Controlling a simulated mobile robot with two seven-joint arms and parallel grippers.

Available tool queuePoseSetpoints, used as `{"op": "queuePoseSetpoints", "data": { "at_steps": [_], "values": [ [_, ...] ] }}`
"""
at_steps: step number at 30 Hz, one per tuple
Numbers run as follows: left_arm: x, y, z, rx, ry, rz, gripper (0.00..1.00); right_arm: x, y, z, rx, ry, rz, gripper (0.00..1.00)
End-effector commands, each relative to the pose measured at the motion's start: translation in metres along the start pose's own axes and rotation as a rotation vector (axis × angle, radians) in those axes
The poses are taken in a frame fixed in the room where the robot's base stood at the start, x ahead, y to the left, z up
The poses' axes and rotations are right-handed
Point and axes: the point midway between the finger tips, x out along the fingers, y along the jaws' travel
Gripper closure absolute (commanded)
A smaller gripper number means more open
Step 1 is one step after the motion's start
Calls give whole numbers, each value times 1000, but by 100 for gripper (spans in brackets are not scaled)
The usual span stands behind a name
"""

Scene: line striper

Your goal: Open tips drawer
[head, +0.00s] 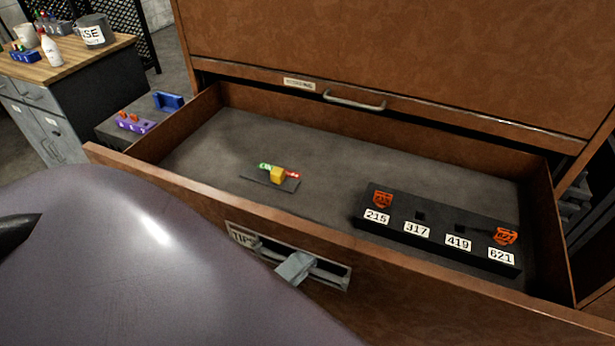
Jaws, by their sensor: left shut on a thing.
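The brown tips drawer (190,198) is pulled well out of the cabinet, its inside open to view. Its front has a label (241,237) starting "TIP", partly hidden, and a recessed metal handle (335,275). My left gripper (295,268) is at this handle and shut on it; only a small grey part of it shows. My large smooth arm link covers the lower left and hides part of the drawer front. Inside, a black rack (437,254) has slots labelled 215, 317, 419 and 621. Orange tips sit at 215 (382,199) and 621 (504,236). My right gripper is out of view.
A small dark plate (270,184) with a yellow block and green and red parts lies in the drawer. A closed drawer front with a handle (354,101) is above. At the left stand a wood-topped workbench (75,60) and a low surface with purple and blue holders.

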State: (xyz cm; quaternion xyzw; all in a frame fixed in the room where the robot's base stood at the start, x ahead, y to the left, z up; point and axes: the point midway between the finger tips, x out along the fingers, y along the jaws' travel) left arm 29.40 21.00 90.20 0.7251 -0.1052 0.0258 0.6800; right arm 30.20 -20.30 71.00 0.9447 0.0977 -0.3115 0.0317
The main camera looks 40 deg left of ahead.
Motion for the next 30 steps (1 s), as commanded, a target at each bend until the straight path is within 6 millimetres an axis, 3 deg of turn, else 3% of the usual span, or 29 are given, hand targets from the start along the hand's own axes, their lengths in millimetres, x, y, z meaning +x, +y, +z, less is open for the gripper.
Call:
{"op": "queuePoseSetpoints", "data": {
  "at_steps": [13, 14, 30],
  "values": [
    [-2, 0, 1, 1, -3, -3, 100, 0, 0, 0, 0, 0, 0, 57],
    [-2, 0, 1, 1, -3, -3, 78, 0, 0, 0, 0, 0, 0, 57],
    [-1, 0, 1, 1, -1, 0, 78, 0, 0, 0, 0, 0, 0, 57]
  ]
}}
